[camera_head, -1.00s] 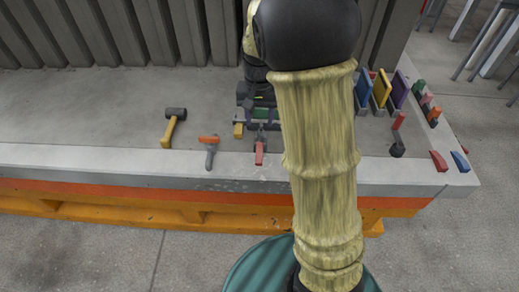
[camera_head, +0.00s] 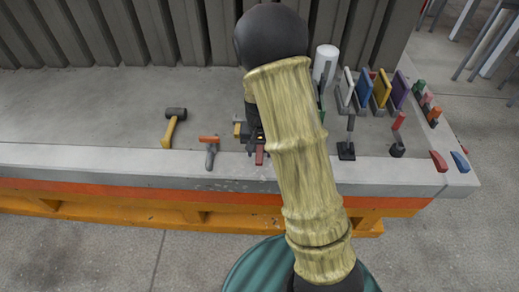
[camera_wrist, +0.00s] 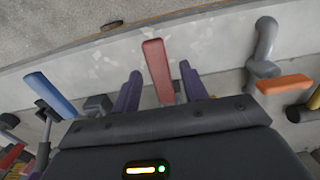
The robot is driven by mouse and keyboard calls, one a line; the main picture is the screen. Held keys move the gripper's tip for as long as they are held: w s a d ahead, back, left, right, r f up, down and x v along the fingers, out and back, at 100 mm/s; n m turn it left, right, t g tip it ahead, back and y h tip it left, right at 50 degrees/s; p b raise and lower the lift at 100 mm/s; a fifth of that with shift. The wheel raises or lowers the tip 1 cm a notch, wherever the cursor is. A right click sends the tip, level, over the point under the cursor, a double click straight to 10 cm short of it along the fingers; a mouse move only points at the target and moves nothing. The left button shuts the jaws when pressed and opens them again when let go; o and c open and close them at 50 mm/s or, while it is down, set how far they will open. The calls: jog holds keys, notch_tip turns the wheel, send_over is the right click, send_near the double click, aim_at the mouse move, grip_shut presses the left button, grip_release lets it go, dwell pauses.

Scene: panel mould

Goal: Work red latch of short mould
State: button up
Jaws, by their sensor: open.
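The red latch handle (camera_wrist: 157,70) stands between the two purple fingers of my gripper (camera_wrist: 160,75) in the wrist view. The fingers are apart, one on each side of the handle, with gaps visible on both sides. In the head view, the red handle (camera_head: 260,155) shows near the slab's front edge, just below my gripper (camera_head: 253,144). My arm hides most of the short mould there. A blue handle (camera_wrist: 48,95) lies to the left in the wrist view.
Right of my arm are a black base with a post (camera_head: 346,150), a white cylinder (camera_head: 325,63) and upright coloured panels (camera_head: 381,88). The slab's left part is clear.

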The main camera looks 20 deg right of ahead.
grip_shut()
jog(key=shift+a+r, duration=0.1)
